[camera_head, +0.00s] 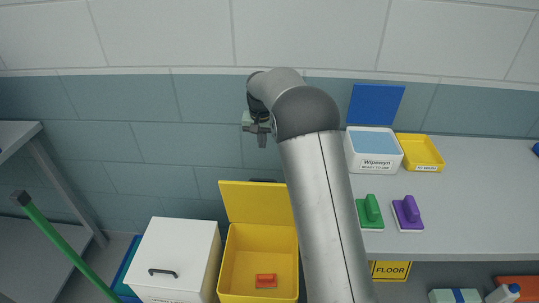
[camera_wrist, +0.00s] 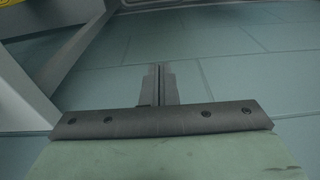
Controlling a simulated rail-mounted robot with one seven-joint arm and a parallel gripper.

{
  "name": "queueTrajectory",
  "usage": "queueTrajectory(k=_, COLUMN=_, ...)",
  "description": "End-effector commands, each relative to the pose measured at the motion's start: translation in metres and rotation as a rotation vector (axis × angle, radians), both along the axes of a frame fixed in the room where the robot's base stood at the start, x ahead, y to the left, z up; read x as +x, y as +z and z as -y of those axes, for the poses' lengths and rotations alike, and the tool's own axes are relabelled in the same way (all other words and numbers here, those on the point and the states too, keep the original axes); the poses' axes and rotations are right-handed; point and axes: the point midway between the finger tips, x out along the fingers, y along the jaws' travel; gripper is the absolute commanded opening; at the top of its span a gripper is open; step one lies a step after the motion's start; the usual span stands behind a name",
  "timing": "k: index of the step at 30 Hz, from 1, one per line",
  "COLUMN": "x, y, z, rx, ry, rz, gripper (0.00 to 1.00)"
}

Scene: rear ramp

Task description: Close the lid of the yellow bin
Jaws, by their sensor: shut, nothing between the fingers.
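The yellow bin (camera_head: 233,262) stands low in front of the wall in the head view, with an orange block (camera_head: 266,281) inside it. Its yellow lid (camera_head: 256,203) is open, tilted up at the back of the bin. My arm covers the right side of the bin and lid. My gripper (camera_head: 262,140) is above and behind the lid, near the tiled wall, and apart from it. The wrist view shows the gripper (camera_wrist: 158,72) with its fingers together and nothing between them.
A white bin (camera_head: 182,245) with a shut lid and black handle stands left of the yellow bin. A green pole (camera_head: 70,250) leans at the left. A grey counter (camera_head: 470,190) at the right holds a white wipes box (camera_head: 372,158), a yellow tray (camera_head: 420,152), and green and purple brushes (camera_head: 407,214).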

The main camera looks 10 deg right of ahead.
Motion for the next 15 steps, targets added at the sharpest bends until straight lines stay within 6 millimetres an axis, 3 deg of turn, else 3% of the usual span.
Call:
queueTrajectory(k=12, x=0.008, y=-0.083, z=0.003, rx=0.001, ry=0.001, rz=-0.006, gripper=0.0)
queueTrajectory(k=15, x=0.002, y=-0.092, z=0.0, rx=0.001, ry=0.002, rz=-0.003, gripper=0.0)
